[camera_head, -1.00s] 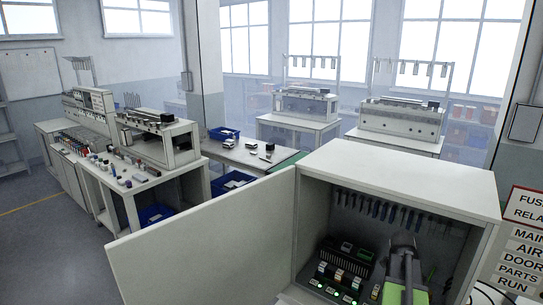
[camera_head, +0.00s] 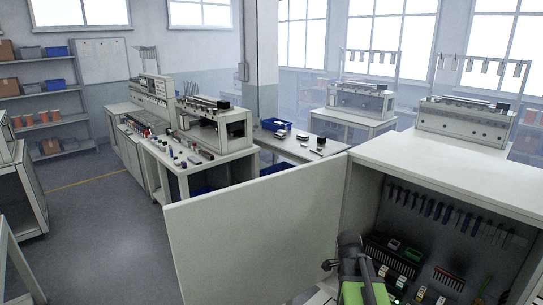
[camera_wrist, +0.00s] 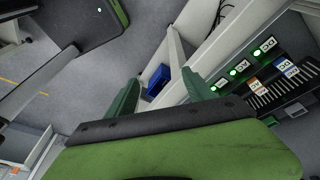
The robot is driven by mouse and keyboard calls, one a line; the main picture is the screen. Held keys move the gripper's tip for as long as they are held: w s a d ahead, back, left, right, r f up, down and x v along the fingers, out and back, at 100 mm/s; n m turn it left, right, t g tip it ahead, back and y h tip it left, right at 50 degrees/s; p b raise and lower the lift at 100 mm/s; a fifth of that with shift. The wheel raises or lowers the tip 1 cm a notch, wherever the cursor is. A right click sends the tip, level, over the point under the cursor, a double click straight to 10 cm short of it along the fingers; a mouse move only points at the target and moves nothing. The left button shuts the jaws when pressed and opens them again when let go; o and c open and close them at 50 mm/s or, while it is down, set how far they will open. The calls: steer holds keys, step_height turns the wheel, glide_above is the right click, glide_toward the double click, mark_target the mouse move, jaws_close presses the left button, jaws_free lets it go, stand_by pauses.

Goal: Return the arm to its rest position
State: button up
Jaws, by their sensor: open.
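My gripper (camera_wrist: 160,78) shows in the wrist view with its two green fingers spread apart and nothing held between them. My arm (camera_head: 360,268), with grey and green parts, stands at the bottom of the head view, in front of the left edge of the cabinet opening. The fingertips cannot be made out in the head view. The open white cabinet (camera_head: 455,165) is to the right of the arm, and its door (camera_head: 255,225) swings out to the left. Lit green buttons (camera_wrist: 244,69) and labelled modules (camera_wrist: 257,85) lie right of the fingers in the wrist view.
A row of tools (camera_head: 435,208) hangs inside the cabinet. A blue bin (camera_wrist: 158,82) shows beyond the fingers. A workbench (camera_head: 185,165) with small parts stands beyond the door. Shelves (camera_head: 45,125) line the far left wall, and grey floor (camera_head: 110,225) is open at left.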

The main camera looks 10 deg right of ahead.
steer(key=a+f+n+t+y, duration=0.1)
steer(key=a+f+n+y, duration=0.1)
steer(key=a+n, duration=1.6)
steer(key=shift+f+n+y+b, duration=0.2)
steer(key=shift+n+y+b, duration=0.15)
steer(key=shift+n, duration=0.55)
